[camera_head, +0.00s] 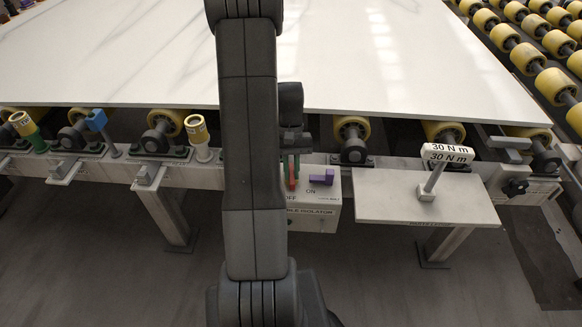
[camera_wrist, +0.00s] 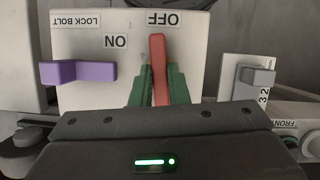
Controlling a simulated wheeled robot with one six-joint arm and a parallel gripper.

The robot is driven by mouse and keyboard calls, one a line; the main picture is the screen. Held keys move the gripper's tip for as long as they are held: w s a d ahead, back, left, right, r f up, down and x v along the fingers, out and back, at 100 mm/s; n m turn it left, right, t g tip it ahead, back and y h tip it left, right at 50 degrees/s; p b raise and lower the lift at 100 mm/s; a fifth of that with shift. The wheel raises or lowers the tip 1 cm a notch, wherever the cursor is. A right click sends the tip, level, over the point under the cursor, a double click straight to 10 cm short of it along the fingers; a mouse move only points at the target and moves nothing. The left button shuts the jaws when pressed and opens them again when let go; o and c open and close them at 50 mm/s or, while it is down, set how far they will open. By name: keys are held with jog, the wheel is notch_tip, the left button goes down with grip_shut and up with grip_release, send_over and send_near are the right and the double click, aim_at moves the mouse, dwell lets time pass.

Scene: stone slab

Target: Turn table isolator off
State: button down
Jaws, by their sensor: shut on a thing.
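The table isolator is a light grey box (camera_head: 328,215) on the front rail, just right of my arm in the head view. Its red handle (camera_head: 292,183) is partly hidden by my fingers. My gripper (camera_head: 291,168) has green fingers and is shut on the handle, one finger on each side. In the wrist view the box face (camera_wrist: 75,92) appears upside down. The red handle (camera_wrist: 158,58) stands between my fingers (camera_wrist: 159,88), its far end just below the OFF label (camera_wrist: 166,19). The ON label (camera_wrist: 115,41) is to its left.
A purple lock bolt (camera_head: 322,178) sits on the same box; it also shows in the wrist view (camera_wrist: 80,72). A shelf (camera_head: 390,197) with a 30 N m tool (camera_head: 434,175) is to the right. The stone slab (camera_head: 400,60) lies on rollers behind.

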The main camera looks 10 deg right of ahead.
jog(key=shift+m+y, duration=0.3)
jog(key=shift+m, duration=0.3)
jog(key=shift+w, duration=0.1)
jog(key=c, duration=1.4)
grip_release()
jog(key=p+v, duration=0.1)
jog(key=v, duration=1.2)
jog(key=shift+r, duration=0.4)
jog(key=shift+d, duration=0.15)
jog(key=x, duration=1.4)
jog(key=shift+w+b, duration=0.1)
jog(key=shift+b, duration=0.25)
